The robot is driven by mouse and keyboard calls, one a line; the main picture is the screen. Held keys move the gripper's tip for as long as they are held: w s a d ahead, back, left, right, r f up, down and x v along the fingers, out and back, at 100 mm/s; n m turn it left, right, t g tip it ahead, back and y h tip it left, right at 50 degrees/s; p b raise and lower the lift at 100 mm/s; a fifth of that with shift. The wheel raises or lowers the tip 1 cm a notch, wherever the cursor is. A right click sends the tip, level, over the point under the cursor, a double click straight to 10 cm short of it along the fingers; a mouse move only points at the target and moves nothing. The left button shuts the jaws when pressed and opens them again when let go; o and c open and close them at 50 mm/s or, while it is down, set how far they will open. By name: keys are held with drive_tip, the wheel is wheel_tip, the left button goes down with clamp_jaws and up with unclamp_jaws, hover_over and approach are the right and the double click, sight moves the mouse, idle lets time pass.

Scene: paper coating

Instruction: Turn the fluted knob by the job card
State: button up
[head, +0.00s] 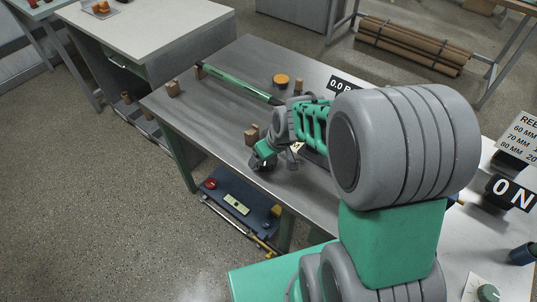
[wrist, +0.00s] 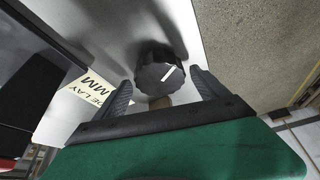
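The fluted knob (wrist: 158,72) is black with a white pointer line and stands on the grey metal table top (wrist: 115,28) in the wrist view. My gripper (wrist: 161,80) is open, with one finger on each side of the knob's near part. I cannot tell whether either finger touches it. A cream card (wrist: 88,92) with black print, partly reading "MM", lies left of the knob. In the head view my gripper (head: 268,156) is low at the table's near edge, beside the card (head: 298,147). The knob is not clearly visible there.
A green bar (head: 240,84) and small wooden blocks (head: 173,89) are on the table. An orange-topped round item (head: 281,80) stands behind my arm. A dark block (wrist: 35,80) is left of the card. A blue tray (head: 244,207) sits below the table edge.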

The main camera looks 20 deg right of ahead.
sight(273, 165)
drive_tip(key=v, duration=0.7)
drive_tip(key=shift+s+r+p, duration=0.2)
drive_tip(key=shift+r+p, duration=0.1)
drive_tip(key=s+f+m+g, duration=0.1)
drive_tip(key=s, duration=0.1)
drive_tip(key=s+d+m+g, duration=0.1)
drive_tip(key=s, duration=0.2)
drive_tip(key=s+d+f+m, duration=0.1)
drive_tip(key=s+m, duration=0.1)
drive_tip(key=shift+s+f+g+h, duration=0.25)
drive_tip(key=shift+f+g+h, duration=0.1)
drive_tip(key=shift+g+h, duration=0.05)
drive_tip(key=s+a+r+t+p, duration=0.1)
drive_tip(key=s+a+r+p, duration=0.2)
drive_tip(key=r, duration=1)
drive_tip(key=shift+r+t+h+p, duration=0.15)
drive_tip(key=shift+t+h+p, duration=0.25)
drive_tip(key=shift+p, duration=0.45)
